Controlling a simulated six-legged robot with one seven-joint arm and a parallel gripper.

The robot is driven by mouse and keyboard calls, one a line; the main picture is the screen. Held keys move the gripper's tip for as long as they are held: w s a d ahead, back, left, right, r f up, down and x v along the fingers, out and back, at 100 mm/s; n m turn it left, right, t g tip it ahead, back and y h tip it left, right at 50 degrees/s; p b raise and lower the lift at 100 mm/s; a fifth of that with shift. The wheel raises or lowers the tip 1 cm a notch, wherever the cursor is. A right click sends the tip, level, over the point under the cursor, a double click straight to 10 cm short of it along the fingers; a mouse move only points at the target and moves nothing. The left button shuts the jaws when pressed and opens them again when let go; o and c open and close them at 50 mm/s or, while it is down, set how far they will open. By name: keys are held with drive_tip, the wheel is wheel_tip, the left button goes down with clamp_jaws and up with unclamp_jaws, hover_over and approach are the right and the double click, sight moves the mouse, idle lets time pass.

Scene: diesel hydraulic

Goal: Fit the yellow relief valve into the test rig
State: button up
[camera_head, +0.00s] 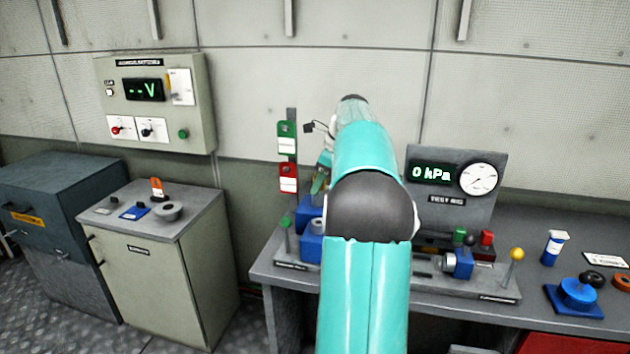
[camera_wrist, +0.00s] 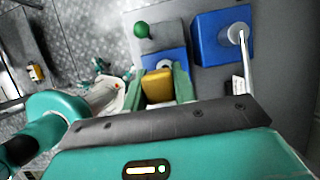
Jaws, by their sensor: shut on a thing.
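The yellow relief valve (camera_wrist: 157,86) shows in the wrist view as a yellow block between the two green fingers of my gripper (camera_wrist: 162,88), which is shut on it. Just beyond it is a blue block (camera_wrist: 163,58) of the rig; I cannot tell whether the valve touches it or is seated. The test rig (camera_head: 455,190) stands on the bench in the head view, its display reading 0 kPa. Blue blocks (camera_head: 312,248) sit at the left of its base. My arm hides the valve and the middle of the rig in the head view.
A green knob (camera_wrist: 141,29) and a blue box (camera_wrist: 210,42) with a silver lever stand close to the gripper. A yellow-ball lever (camera_head: 517,254) is at the rig's right end. A cabinet (camera_head: 160,240) stands left, across a floor gap.

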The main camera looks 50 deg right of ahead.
sight(319, 203)
drive_tip(key=shift+w+a, duration=0.15)
drive_tip(key=shift+w, duration=0.05)
drive_tip(key=shift+s, duration=0.2)
drive_tip(key=shift+w, duration=0.15)
drive_tip(key=shift+f, duration=2.7)
drive_tip(key=shift+f, duration=1.8)
drive_tip(key=o, duration=1.1)
